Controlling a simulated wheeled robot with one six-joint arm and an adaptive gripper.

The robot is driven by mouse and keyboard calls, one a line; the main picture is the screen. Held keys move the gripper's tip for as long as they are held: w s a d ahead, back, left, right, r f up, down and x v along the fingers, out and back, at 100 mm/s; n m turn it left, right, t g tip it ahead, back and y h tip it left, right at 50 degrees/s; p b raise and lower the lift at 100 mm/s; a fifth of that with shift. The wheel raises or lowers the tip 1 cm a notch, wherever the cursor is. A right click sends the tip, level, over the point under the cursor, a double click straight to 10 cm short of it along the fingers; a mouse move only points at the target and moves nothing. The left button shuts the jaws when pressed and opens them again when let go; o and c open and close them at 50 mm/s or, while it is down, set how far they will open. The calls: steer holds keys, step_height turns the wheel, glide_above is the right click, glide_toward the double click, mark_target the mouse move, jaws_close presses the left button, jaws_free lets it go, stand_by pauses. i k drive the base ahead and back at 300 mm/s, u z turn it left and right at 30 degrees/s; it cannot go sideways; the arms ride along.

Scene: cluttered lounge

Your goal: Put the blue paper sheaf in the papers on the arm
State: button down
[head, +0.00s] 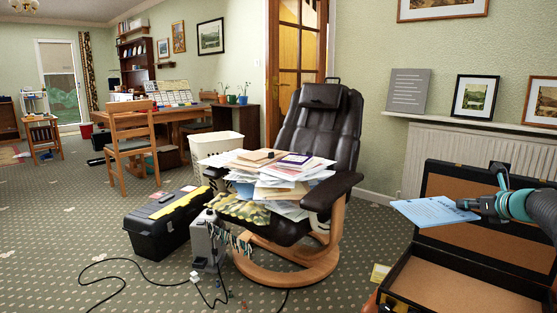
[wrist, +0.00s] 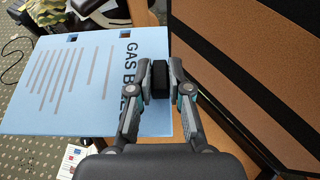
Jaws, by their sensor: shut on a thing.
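The blue paper sheaf (head: 432,211) is held flat at the right in the head view, in front of the open briefcase. In the wrist view the sheaf (wrist: 85,85) shows dark lines and part of the words "GAS B". My gripper (head: 482,205) is shut on its right edge; the fingertips (wrist: 160,82) pinch it there in the wrist view. The papers (head: 275,172) lie in a messy pile on the seat of the dark leather armchair (head: 318,125). The chair's arm (head: 333,188) on the right side shows beside the pile.
An open briefcase (head: 455,278) stands at the lower right, below my gripper. A black toolbox (head: 165,222) and a grey case (head: 206,240) stand left of the chair. A black cable (head: 110,287) lies on the carpet. A radiator (head: 440,150) lines the right wall.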

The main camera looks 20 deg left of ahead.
mark_target(218, 158)
steer(key=u, duration=2.2)
steer(key=i, duration=5)
steer(key=z, duration=3)
steer(key=i, duration=0.45)
